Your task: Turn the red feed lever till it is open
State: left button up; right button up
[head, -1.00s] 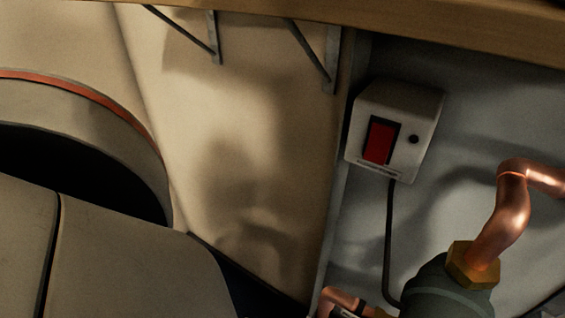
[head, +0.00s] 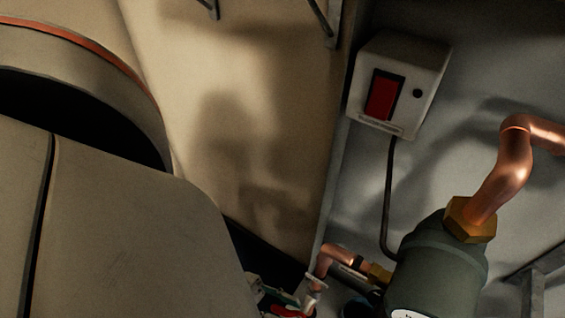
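A small red part (head: 287,311) shows at the bottom edge, beside the lower copper pipe. It may be the red feed lever, but it is cut off by the frame and its position cannot be read. The lower copper pipe (head: 335,254) bends down beside it and joins a brass fitting (head: 379,274) near the dark green pump-like body (head: 440,270). Neither of my grippers can be made out. A large grey-beige arm link of mine fills the lower left and hides what is behind it.
A white wall box (head: 425,65) with a red rocker switch (head: 382,95) hangs on the grey wall, its black cable (head: 388,200) running down. A thick copper pipe (head: 510,165) rises from a brass nut (head: 469,219). A metal bracket (head: 535,285) stands lower right.

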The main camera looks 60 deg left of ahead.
aim_at(283, 310)
pick_arm(q)
jog(key=shift+r, duration=3.85)
jog(key=shift+c, duration=0.4)
